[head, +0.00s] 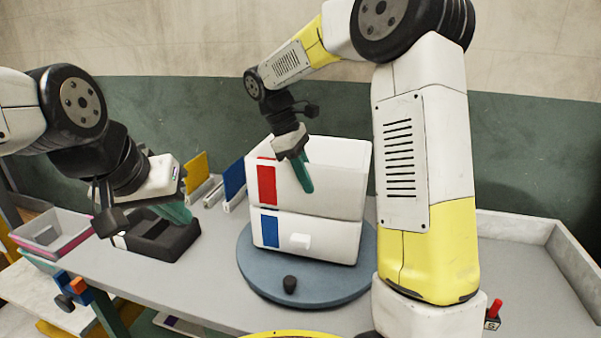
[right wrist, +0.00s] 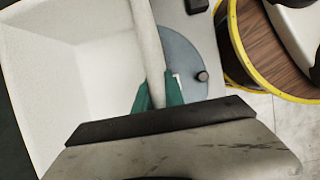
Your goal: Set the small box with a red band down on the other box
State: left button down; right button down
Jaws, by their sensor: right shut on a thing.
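The small white box with a red band (head: 325,180) is directly above the other white box, which has a blue band (head: 330,238). Their edges line up closely and I see no clear gap between them. My right gripper (head: 304,178) is shut on the near wall of the red-band box, one teal finger outside it. In the right wrist view the wall of this open box (right wrist: 150,45) runs between the teal fingers (right wrist: 159,98). The lower box stands on a round blue-grey turntable (head: 262,280). My left gripper (head: 176,212) is at the left, apart from the boxes; its jaw opening is unclear.
A black holder (head: 180,240) lies below my left gripper. A pink-rimmed bin (head: 45,245) stands at the far left. Blue and yellow panels (head: 234,180) stand behind, left of the boxes. A grey tray (head: 530,255) and a red-knobbed switch (head: 494,312) are at the right.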

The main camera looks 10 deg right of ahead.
jog(key=shift+f, duration=0.1)
jog(key=c, duration=1.3)
grip_release()
jog(key=v, duration=0.7)
jog(key=shift+a+r, duration=0.1)
jog(key=shift+r, duration=0.25)
